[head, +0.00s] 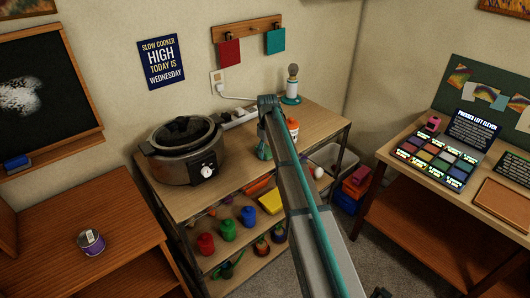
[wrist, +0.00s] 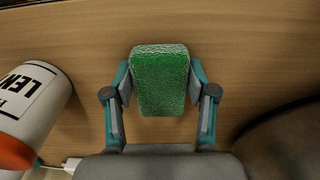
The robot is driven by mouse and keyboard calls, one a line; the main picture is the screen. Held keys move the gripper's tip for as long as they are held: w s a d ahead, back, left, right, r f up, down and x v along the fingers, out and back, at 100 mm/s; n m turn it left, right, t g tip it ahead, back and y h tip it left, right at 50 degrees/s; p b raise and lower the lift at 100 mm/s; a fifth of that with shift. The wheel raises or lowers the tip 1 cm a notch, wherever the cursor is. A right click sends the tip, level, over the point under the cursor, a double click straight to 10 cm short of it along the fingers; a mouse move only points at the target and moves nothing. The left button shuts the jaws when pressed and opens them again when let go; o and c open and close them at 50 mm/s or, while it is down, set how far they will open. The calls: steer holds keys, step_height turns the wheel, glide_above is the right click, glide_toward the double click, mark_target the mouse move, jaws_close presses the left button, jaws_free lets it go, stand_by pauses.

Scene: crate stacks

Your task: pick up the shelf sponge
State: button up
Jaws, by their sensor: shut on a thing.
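A green, rough-textured sponge (wrist: 160,68) stands out in the middle of the wrist view. My gripper (wrist: 160,88) has one teal-and-grey finger on each side of it and is shut on it. The sponge is over the wooden top; I cannot tell whether it touches the wood. In the head view my arm crosses the shelf unit, and part of my gripper (head: 264,150) shows over its top, right of the slow cooker. The sponge is not clearly visible there.
The slow cooker (head: 182,160) stands left of my gripper in the head view. A lamp-like object (head: 292,85) stands behind.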

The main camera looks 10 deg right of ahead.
steer(key=shift+r, duration=0.2)
steer(key=shift+c, duration=0.3)
steer(key=shift+r, duration=0.55)
steer(key=s+r+b, duration=0.5)
steer(key=s+r, duration=0.6)
steer(key=s, duration=0.3)
steer(key=shift+d+r, duration=0.3)
steer(key=shift+d, duration=0.1)
